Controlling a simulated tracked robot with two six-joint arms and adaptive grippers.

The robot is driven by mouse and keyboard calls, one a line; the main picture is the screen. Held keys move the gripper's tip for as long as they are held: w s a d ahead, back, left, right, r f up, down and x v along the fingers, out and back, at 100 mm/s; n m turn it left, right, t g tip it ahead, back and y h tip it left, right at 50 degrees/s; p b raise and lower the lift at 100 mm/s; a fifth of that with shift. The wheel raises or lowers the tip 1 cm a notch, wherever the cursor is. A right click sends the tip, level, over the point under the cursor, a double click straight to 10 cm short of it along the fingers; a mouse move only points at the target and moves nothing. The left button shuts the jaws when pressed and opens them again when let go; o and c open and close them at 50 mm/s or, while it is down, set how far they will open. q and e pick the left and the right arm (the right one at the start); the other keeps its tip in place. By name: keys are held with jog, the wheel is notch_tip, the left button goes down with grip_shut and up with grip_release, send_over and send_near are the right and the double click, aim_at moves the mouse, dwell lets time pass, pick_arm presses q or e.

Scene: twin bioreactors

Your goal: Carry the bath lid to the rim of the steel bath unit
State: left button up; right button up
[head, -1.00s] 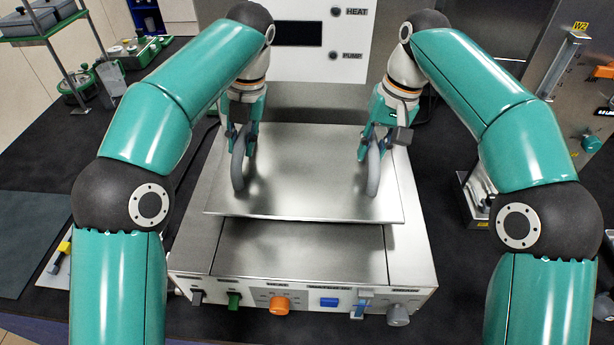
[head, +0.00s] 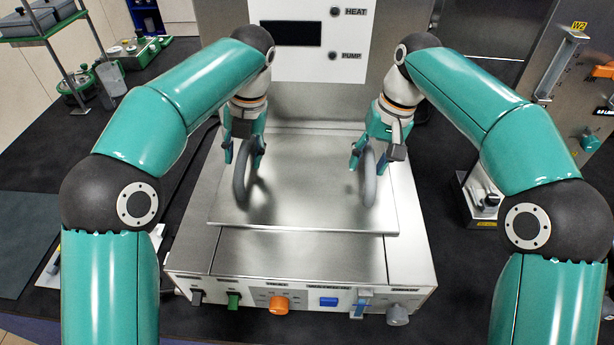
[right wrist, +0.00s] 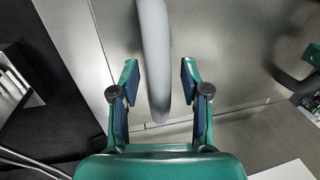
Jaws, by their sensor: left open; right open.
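The bath lid (head: 305,195) is a flat steel plate with two upright grey loop handles, one left (head: 240,180) and one right (head: 370,180). It lies on top of the steel bath unit (head: 300,255), with its front edge short of the unit's front; whether it sits flush on the rim I cannot tell. My left gripper (head: 243,160) is open, its fingers on either side of the left handle. My right gripper (head: 369,160) is open around the right handle. In the right wrist view, this handle (right wrist: 155,50) stands between the right gripper's (right wrist: 159,85) spread fingers, with gaps on both sides.
The unit's front panel carries an orange knob (head: 278,304), a blue button (head: 328,301) and other controls. A white panel marked HEAT and PUMP (head: 348,35) stands behind.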

pick_arm(q)
jog(key=shift+r, duration=0.1)
pick_arm(e)
jog(key=r, duration=0.3)
jog(key=d+r, duration=0.1)
jog(key=r, duration=0.2)
jog(key=shift+w+d+r, duration=0.1)
jog(key=shift+d+r, duration=0.05)
jog(key=shift+r, duration=0.1)
pick_arm(q)
notch_tip(320, 180, up, 7)
jog(key=d, duration=0.1)
jog(key=shift+d, duration=0.25)
pick_arm(e)
jog(key=shift+d+r, duration=0.1)
jog(key=shift+r, duration=0.25)
dwell(0.6)
